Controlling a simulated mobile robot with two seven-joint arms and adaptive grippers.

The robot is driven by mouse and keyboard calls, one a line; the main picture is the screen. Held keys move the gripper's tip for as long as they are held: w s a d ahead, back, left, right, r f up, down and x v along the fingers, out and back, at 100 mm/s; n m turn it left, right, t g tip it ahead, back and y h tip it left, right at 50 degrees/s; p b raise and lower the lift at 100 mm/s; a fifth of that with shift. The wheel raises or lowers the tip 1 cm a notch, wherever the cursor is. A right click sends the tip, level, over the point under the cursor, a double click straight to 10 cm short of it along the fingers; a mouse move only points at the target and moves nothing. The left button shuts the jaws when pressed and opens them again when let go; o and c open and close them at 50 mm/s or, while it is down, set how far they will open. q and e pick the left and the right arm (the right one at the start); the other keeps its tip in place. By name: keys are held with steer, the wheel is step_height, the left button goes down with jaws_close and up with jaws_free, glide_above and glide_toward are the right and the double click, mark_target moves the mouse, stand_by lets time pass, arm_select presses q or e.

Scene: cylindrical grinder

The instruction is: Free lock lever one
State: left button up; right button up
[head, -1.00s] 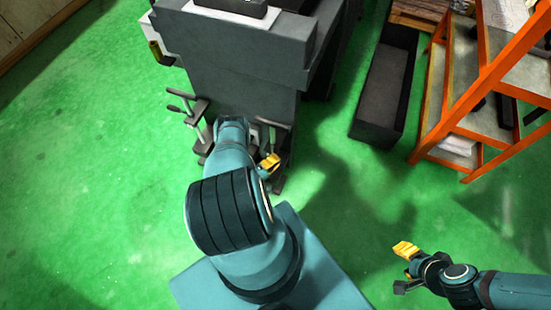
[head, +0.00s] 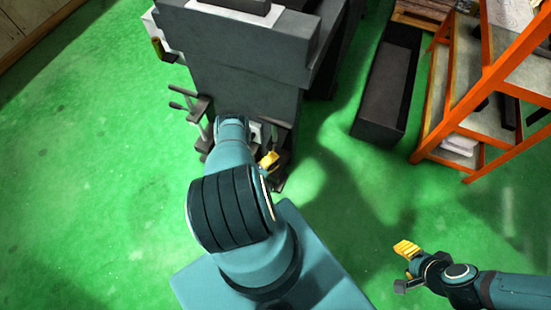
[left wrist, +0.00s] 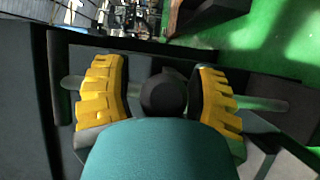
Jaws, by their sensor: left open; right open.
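In the left wrist view, a dark round knob (left wrist: 163,92) sits between the two yellow fingers of my left gripper (left wrist: 163,98). The gripper is open, with a gap showing at the knob's left. A grey bar (left wrist: 265,103) runs crosswise behind the fingers. I cannot tell which lock lever this is. In the head view, my left gripper (head: 268,160) is low at the grey machine's front, mostly hidden by my arm. A dark lever with handles (head: 184,98) stands to its left. My right gripper (head: 404,266) is open and empty above the floor.
The grey cylindrical grinder (head: 240,75) rises just beyond my left gripper. A dark open bin (head: 385,90) stands to its right, beside an orange shelf rack (head: 460,90). The green floor (head: 90,190) is clear at left and around my right gripper.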

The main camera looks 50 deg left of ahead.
arm_select(q)
steer(key=s, duration=1.1)
steer(key=shift+s+d, duration=0.25)
steer(key=shift+d, duration=0.2)
